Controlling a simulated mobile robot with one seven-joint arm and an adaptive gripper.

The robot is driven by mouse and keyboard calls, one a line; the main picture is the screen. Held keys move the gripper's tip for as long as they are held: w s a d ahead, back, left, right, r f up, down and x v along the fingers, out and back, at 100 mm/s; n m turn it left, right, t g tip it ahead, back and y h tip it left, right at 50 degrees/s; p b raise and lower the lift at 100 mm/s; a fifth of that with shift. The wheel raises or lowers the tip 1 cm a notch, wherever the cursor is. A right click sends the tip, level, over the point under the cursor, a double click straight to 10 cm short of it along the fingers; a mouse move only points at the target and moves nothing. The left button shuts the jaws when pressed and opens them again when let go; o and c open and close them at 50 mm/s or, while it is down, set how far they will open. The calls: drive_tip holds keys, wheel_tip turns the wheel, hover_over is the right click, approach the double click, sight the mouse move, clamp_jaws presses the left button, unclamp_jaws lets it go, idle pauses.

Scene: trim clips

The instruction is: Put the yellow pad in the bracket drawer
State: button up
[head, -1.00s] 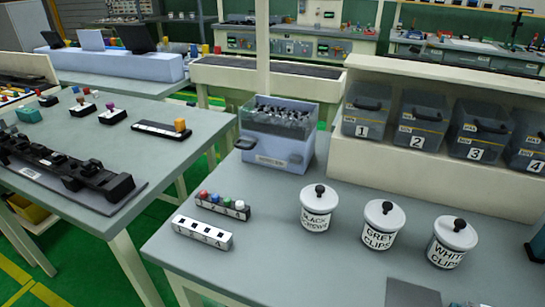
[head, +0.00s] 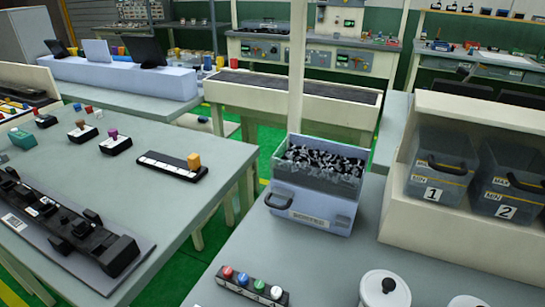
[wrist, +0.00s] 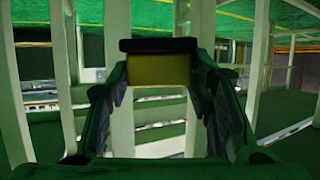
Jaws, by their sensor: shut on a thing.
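My gripper (wrist: 161,88) shows only in the wrist view, with its two green-black fingers on either side of a yellow pad (wrist: 160,70) with a dark upper edge. The fingers are shut on the pad, which is held clear of any surface. The likely bracket drawer is a pale blue bin with clear upper walls (head: 312,212) in the head view. It stands on the grey bench, full of dark metal pieces, with a black handle on its left side. Its label is too small to read. My gripper is out of the head view, so its distance from the bin cannot be told.
Numbered bins (head: 438,170) stand in a cream rack right of the blue bin. A strip with coloured knobs (head: 252,287) and a white-lidded pot (head: 385,290) lie in front. The left table (head: 150,215) holds a black fixture and small blocks. A gap separates the tables.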

wheel_tip(320, 180, down, 3)
drive_tip(key=shift+d+f+b, duration=0.1)
drive_tip(key=shift+f+b, duration=0.05)
drive_tip(key=shift+b, duration=0.9)
